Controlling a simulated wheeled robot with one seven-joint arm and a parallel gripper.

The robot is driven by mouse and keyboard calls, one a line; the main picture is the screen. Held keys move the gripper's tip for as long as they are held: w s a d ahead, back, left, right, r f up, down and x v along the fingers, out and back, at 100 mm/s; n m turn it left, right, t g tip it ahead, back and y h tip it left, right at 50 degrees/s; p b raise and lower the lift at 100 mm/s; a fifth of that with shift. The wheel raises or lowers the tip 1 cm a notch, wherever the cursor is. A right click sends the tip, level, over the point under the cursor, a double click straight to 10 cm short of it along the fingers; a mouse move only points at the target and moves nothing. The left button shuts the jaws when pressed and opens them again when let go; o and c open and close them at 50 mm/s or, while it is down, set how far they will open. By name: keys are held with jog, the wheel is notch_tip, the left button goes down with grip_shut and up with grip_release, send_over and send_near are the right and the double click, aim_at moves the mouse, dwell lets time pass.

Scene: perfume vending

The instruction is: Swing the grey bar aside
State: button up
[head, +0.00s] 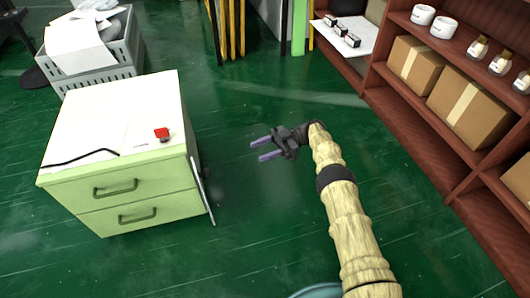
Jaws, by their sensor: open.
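The grey bar (203,190) is a thin, near-upright strip along the right front edge of the pale green drawer cabinet (168,200). Its lower end reaches close to the floor, and its upper end is near the cabinet's right side. I cannot tell how it is fixed. My gripper (256,150) is to the right of the cabinet, above the green floor. Its two purple-grey fingers point left toward the cabinet and are apart, with nothing between them. A visible gap lies between the fingertips and the bar.
A grey crate (128,62) with papers stands behind. Wooden shelves (420,122) with boxes and jars stand right. Floor around my gripper is clear.

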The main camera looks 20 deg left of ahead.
jog(key=shift+w+d, duration=0.3)
jog(key=shift+d, duration=0.05)
